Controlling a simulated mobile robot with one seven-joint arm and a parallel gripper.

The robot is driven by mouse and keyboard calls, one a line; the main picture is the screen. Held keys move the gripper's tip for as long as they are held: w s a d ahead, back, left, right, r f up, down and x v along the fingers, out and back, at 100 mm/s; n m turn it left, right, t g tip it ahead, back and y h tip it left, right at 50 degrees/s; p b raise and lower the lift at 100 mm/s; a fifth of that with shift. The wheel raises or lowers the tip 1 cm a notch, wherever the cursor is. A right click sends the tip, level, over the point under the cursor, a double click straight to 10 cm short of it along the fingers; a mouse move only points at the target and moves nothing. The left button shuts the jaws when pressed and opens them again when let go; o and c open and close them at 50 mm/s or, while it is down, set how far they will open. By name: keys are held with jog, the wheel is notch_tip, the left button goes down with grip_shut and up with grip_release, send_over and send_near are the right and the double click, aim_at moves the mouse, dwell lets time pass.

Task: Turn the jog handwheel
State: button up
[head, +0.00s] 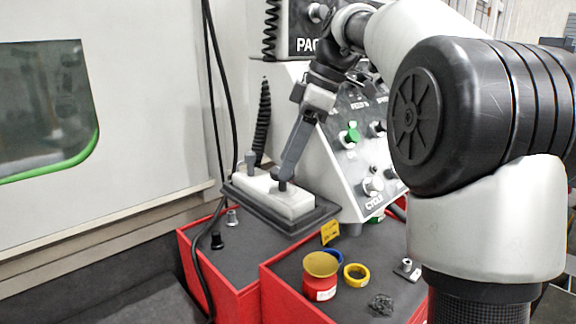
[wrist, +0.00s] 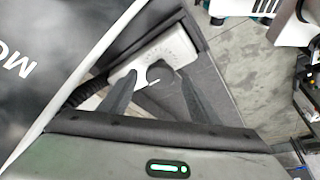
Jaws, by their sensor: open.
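A white handheld box (head: 262,193) lies on a dark tray on the red cabinet's top. A grey knob (head: 251,160) stands at its far left end. A dark round part, which looks like the jog handwheel, shows at its near right end and in the wrist view (wrist: 163,77). My gripper (head: 288,172) points down at that end, its fingers partly covering the dark part in the head view. In the wrist view the fingers (wrist: 158,76) are spread, one on each side of the dark part. Whether they touch it I cannot tell.
A control panel (head: 352,150) with knobs and a green button stands just right of my gripper. On the red cabinet (head: 285,300) are a red tin (head: 320,283), a yellow ring (head: 356,275) and dark shavings (head: 381,305). A black cable hangs at left.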

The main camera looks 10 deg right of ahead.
jog(key=shift+a+f, duration=0.2)
jog(key=shift+f, duration=0.25)
jog(key=c, duration=1.1)
jog(key=shift+o, duration=0.2)
jog(key=shift+m, duration=0.3)
